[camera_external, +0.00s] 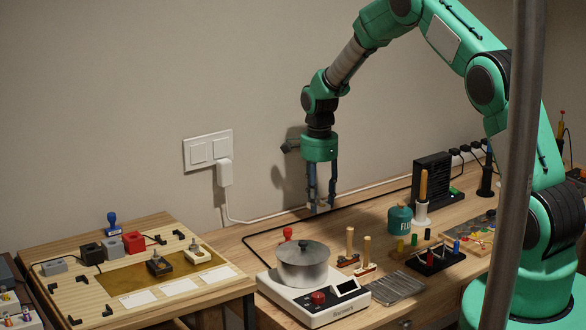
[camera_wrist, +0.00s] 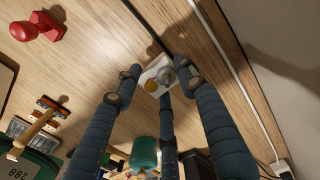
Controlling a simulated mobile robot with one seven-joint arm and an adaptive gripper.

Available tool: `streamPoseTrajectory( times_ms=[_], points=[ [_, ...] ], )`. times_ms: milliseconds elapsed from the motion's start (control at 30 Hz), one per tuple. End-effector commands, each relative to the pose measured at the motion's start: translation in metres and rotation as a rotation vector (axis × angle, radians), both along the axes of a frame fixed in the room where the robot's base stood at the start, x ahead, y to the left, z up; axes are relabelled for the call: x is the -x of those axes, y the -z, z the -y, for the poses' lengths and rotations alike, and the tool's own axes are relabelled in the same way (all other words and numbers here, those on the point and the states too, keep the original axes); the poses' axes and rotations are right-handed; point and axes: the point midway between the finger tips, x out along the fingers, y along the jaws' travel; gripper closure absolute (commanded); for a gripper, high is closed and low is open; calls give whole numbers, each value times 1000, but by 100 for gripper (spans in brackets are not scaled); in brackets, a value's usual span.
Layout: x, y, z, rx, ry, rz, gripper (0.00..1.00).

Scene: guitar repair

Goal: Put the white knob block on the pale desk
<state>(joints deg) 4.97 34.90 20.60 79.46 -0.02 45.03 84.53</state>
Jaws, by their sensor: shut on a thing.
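My gripper (camera_wrist: 160,82) is shut on a small white block with a grey knob and a yellow round spot, the white knob block (camera_wrist: 150,85). In the external view my gripper (camera_external: 322,202) points down over the back of the wooden bench, near the wall, and the fingers partly hide the block. How far the block is above the bench is hard to tell. The pale desk (camera_external: 62,280) stands at the left. On it are a white block with a dark knob (camera_external: 198,254) and a black block with a knob (camera_external: 159,266).
The pale desk also carries red, black and grey blocks, a blue stamp (camera_external: 112,224) and white cards (camera_external: 178,287). A cable runs along the wall.

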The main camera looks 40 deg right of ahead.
Motion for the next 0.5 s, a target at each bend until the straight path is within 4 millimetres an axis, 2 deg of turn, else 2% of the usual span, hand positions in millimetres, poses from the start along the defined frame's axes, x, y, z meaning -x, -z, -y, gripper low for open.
streamPoseTrajectory(
  times_ms=[133, 333, 500],
  points=[
    [0, 8, 0, 0, 0, -1, 86],
    [1, 30, 0, 0, 0, -2, 86],
    [0, 36, 0, 0, 0, 0, 86]
  ],
)
